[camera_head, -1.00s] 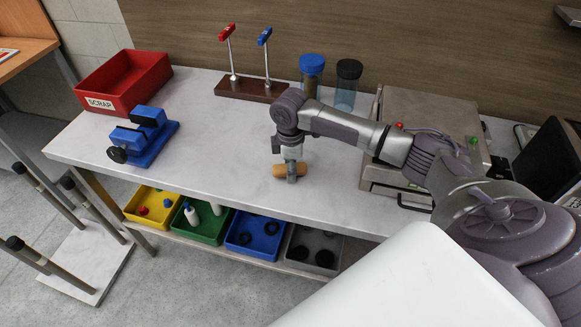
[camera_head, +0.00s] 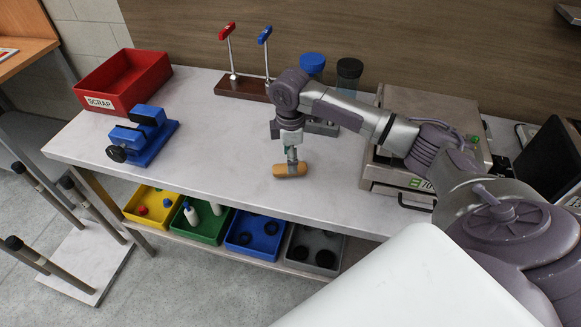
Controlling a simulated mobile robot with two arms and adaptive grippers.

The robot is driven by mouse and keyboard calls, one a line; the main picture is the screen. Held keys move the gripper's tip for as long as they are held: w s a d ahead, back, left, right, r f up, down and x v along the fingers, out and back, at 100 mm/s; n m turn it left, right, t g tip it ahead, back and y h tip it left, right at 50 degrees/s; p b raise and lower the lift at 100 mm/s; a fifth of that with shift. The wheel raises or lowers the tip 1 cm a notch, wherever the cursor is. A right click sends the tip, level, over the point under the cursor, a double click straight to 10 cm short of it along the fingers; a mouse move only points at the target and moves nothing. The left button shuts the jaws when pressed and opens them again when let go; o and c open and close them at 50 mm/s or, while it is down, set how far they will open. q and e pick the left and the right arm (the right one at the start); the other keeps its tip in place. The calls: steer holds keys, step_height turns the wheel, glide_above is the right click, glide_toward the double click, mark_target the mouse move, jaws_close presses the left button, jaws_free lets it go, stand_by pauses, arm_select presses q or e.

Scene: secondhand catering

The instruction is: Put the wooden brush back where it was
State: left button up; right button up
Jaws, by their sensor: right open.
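The wooden brush (camera_head: 291,171), a small tan block, lies on the light worktop near its front edge, right of the middle. My right gripper (camera_head: 291,156) is directly above and behind it, pointing down and open. Its fingertips are close to the brush; whether they touch it I cannot tell. My left gripper is not in view.
A blue vise (camera_head: 143,138) and a red SCRAP bin (camera_head: 125,82) stand on the left. Behind are a wooden stand (camera_head: 245,88) with red and blue T-handles, and lidded jars (camera_head: 312,66). A metal machine (camera_head: 430,108) stands right. Coloured bins (camera_head: 205,222) sit below.

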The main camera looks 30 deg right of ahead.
step_height(320, 180, up, 8)
steer(key=shift+f+b, duration=0.2)
steer(key=shift+b, duration=0.15)
stand_by(0.4)
